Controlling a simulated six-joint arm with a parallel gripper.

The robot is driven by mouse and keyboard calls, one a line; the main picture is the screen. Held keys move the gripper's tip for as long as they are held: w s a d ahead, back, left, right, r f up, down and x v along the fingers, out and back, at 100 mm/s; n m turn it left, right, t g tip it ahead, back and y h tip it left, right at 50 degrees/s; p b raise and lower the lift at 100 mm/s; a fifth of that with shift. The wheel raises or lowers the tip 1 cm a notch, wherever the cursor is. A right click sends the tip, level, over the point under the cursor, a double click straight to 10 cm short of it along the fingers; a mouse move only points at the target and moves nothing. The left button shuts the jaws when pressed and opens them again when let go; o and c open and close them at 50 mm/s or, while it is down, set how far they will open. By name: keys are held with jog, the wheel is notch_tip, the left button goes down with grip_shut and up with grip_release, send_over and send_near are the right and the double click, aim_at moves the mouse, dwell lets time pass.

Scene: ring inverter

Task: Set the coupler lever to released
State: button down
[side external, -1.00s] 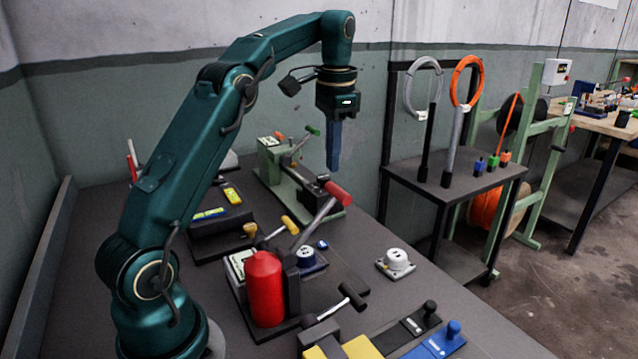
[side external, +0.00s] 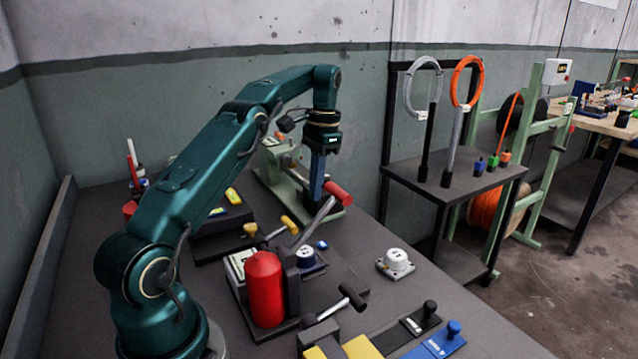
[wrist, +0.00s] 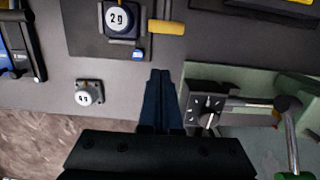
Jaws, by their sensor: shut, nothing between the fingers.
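I cannot tell for sure which lever is the coupler lever. A lever with a red grip (side external: 338,193) slants up beside the red cylinder. A green-handled lever is on the pale green fixture (side external: 270,180); its green handle (wrist: 291,140) shows at the right of the wrist view. A yellow-handled lever (side external: 290,223) sits behind the red cylinder, and a black T-handle lever (side external: 352,296) is in front. My gripper (side external: 316,198) is shut and empty, pointing down, low by the fixture's near end. In the wrist view its fingers (wrist: 161,75) are together, beside the fixture's dial block (wrist: 208,115).
A red cylinder (side external: 265,288) stands close to the levers. A white round-topped piece (side external: 396,262) sits at the right of the bench. Black and blue slides (side external: 440,340) lie at the front. Bare bench shows between the white piece and the fixture.

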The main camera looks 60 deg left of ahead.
aim_at(276, 234)
jog(key=f, duration=0.3)
jog(key=s+f, duration=0.1)
jog(key=f, duration=0.5)
jog(key=shift+s+f, duration=0.2)
jog(key=shift+f, duration=0.2)
jog(key=shift+s+r, duration=0.7)
jog(key=shift+r, duration=0.2)
jog(key=shift+s+r, duration=0.6)
